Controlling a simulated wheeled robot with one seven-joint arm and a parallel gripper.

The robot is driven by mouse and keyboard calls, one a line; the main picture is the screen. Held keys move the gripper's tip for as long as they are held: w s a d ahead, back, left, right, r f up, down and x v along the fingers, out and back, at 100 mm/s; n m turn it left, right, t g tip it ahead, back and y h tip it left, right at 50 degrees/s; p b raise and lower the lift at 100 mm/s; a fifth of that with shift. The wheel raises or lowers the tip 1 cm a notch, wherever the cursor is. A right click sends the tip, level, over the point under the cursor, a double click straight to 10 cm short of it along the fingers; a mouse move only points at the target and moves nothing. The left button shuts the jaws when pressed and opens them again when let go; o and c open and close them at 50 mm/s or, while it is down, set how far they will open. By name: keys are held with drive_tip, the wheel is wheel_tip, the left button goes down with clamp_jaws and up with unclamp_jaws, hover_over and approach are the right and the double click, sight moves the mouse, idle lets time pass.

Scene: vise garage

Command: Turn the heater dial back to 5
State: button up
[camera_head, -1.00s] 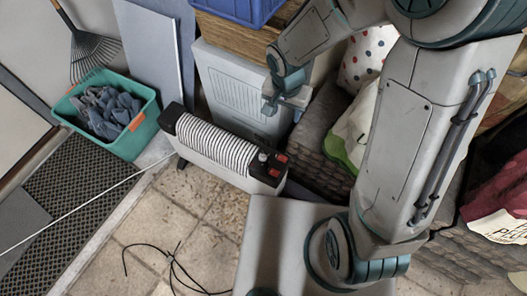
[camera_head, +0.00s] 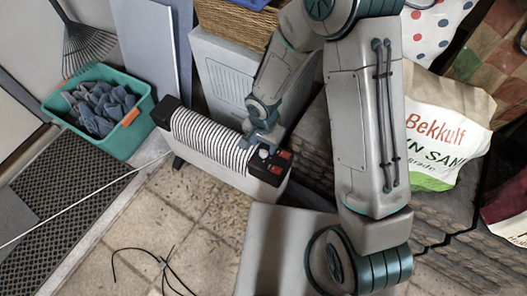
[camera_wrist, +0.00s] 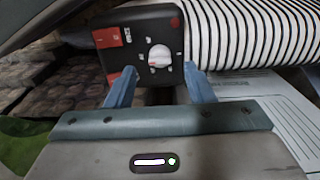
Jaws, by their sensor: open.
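The heater (camera_head: 213,149) is a white ribbed unit with black ends, standing on the tiled floor in the head view. Its black control panel (camera_wrist: 139,40) carries a white round dial (camera_wrist: 159,56) and red switches, seen close in the wrist view. The dial also shows in the head view (camera_head: 264,152). My gripper (camera_wrist: 160,78) is open, with its two blue fingers on either side just short of the dial in the wrist picture. I cannot tell whether a finger touches the panel. The number the dial points at is too small to read.
A teal bin (camera_head: 142,108) with blue-grey cloths stands left of the heater. A white cabinet (camera_head: 214,75) stands close behind it. A sack (camera_head: 440,130) lies at the right. A black cable (camera_head: 150,262) lies on the open tiles in front.

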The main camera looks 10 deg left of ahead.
sight(263, 152)
drive_tip(key=shift+f+b, duration=0.5)
drive_tip(key=shift+f, duration=1.3)
drive_tip(key=c, duration=1)
